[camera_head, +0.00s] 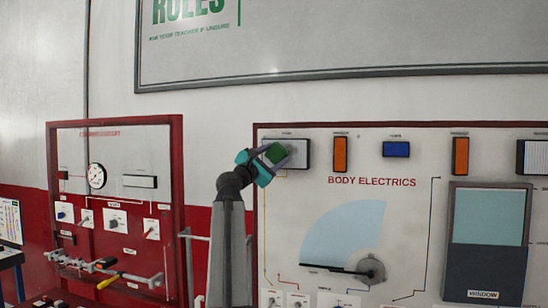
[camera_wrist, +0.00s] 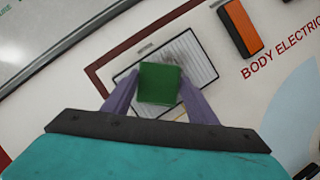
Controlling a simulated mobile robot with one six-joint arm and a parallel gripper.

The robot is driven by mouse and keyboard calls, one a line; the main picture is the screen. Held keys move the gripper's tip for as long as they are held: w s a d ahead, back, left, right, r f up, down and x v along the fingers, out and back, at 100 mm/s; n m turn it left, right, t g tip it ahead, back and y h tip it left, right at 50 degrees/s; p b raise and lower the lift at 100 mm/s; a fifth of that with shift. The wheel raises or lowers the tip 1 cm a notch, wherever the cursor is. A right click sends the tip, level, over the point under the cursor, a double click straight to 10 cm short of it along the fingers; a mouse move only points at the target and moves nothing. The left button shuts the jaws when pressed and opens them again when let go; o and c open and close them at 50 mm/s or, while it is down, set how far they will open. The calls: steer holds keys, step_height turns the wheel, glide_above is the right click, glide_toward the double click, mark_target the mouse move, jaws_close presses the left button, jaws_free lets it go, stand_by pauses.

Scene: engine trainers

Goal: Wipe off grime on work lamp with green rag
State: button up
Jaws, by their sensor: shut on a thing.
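The work lamp (camera_head: 298,147) is a pale ribbed rectangular panel at the upper left of the body electrics board, and it fills the middle of the wrist view (camera_wrist: 199,62). A dark grey smudge of grime (camera_wrist: 184,48) shows on its face beside the rag. My gripper (camera_head: 277,155) is shut on the green rag (camera_wrist: 160,83), a small green block between the two purple-grey fingers. The rag is in front of the lamp and overlaps it in both views. I cannot tell whether it touches the lamp. Part of the lamp is hidden behind rag and fingers.
Orange lamps (camera_head: 340,154) and a blue lamp (camera_head: 396,149) sit in the row to the right. Below are a wiper arm (camera_head: 335,269) and a window panel (camera_head: 486,243). A red-framed board (camera_head: 115,133) stands to the left. The wall above the lamp is clear up to the whiteboard (camera_head: 340,73).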

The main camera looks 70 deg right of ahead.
mark_target(286, 156)
steer(key=shift+d, duration=0.75)
stand_by(0.4)
steer(key=shift+s+p, duration=0.65)
steer(key=shift+s, duration=1.35)
steer(key=shift+s+d+p, duration=0.15)
steer(key=shift+s+p, duration=0.25)
steer(key=shift+s, duration=0.6)
steer(key=shift+s+d+p, duration=0.1)
steer(key=shift+s+p, duration=0.3)
steer(key=shift+s, duration=0.55)
steer(key=shift+w, duration=0.15)
steer(key=shift+w+b, duration=0.6)
steer(key=shift+w, duration=1.25)
